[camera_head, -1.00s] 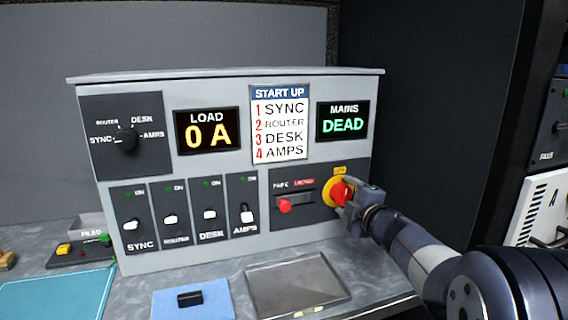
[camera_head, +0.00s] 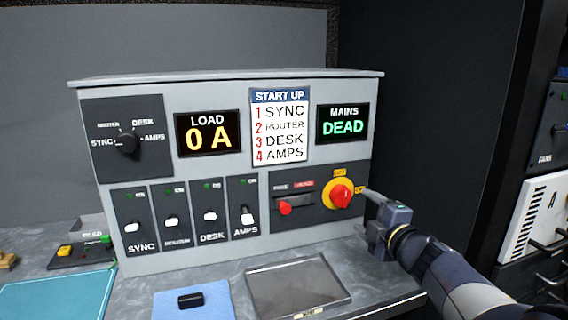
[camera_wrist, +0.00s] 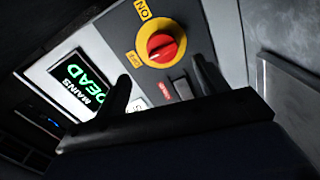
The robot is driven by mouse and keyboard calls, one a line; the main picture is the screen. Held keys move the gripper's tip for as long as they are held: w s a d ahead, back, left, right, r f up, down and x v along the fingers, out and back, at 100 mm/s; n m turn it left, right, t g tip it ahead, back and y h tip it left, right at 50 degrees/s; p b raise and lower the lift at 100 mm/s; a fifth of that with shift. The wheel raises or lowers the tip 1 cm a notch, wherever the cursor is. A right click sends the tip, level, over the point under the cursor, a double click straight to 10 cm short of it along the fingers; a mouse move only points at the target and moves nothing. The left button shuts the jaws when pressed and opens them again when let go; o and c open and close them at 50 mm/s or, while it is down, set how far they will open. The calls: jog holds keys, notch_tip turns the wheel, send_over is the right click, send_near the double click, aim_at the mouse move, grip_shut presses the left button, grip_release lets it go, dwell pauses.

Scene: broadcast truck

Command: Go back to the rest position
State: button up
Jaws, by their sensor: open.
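My gripper (camera_head: 372,212) is open and empty, just right of the red rotary switch (camera_head: 341,195) on its yellow plate. In the wrist view the gripper fingers (camera_wrist: 165,85) stand apart, with the red switch (camera_wrist: 162,46) beyond them and nothing between them. The switch sits at the lower right of the grey power panel (camera_head: 255,180). The mains display (camera_head: 342,122) reads DEAD in green, and the load display (camera_head: 207,132) reads 0 A.
Below the panel are a metal tray (camera_head: 296,287) and a blue cloth (camera_head: 215,298) with a black block (camera_head: 190,299) on it. A teal mat (camera_head: 50,297) lies at left. A dark rack with a white unit (camera_head: 535,215) stands at right.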

aim_at(346, 199)
jog(key=x, duration=0.8)
jog(key=shift+w+a+f, duration=0.1)
jog(key=shift+w+f, duration=0.1)
jog(key=shift+w, duration=0.05)
jog(key=shift+w+r+m+p, duration=0.15)
jog(key=shift+r+m+p, duration=0.1)
jog(key=shift+m+p, duration=1)
jog(key=shift+m, duration=0.25)
jog(key=m+p, duration=0.5)
jog(key=shift+f+m+y, duration=0.1)
jog(key=shift+m+y, duration=0.3)
jog(key=m+p, duration=0.4)
jog(key=shift+f, duration=0.1)
jog(key=m+p, duration=0.4)
jog(key=p, duration=0.1)
jog(key=shift+m+y+p, duration=0.3)
jog(key=shift+p, duration=0.1)
jog(key=shift+f+b+v, duration=0.25)
jog(key=shift+b+v, duration=0.25)
jog(key=shift+v, duration=0.7)
jog(key=shift+s, duration=0.55)
